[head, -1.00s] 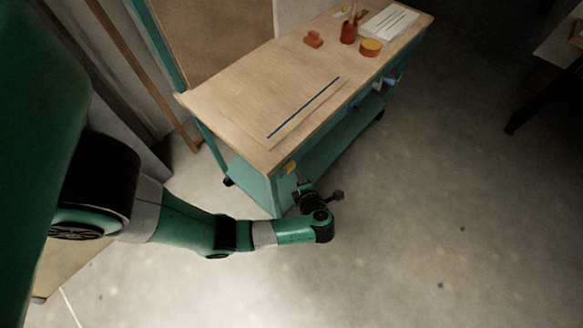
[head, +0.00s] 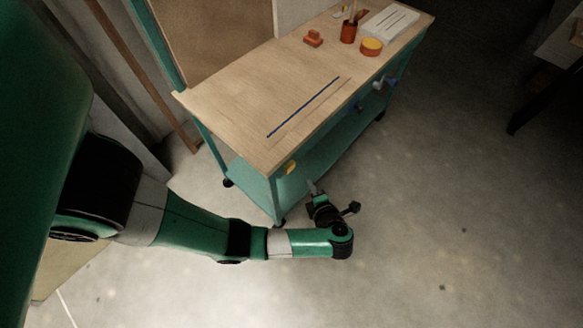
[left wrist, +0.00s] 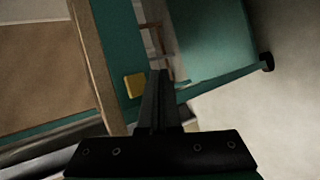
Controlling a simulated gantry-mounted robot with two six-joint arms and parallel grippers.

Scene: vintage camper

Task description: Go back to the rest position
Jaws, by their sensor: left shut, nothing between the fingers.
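My left gripper (head: 312,187) is in front of the near end of the wooden-topped workbench (head: 225,100), below the level of its top. Its fingers are shut together with nothing between them. In the left wrist view, the shut fingers (left wrist: 157,100) point toward the bench's green frame, next to a small yellow block-like piece (left wrist: 135,85) on it. That yellow piece also shows at the bench corner in the head view (head: 291,168). I cannot tell whether the fingers touch the bench. My right gripper is not in view.
On the bench top are a blue line or thin strip (head: 303,107), an orange-red object (head: 313,38), a red cup (head: 349,32), a yellow-topped round container (head: 371,47) and a white slotted block (head: 390,22). The concrete floor right of the bench is clear.

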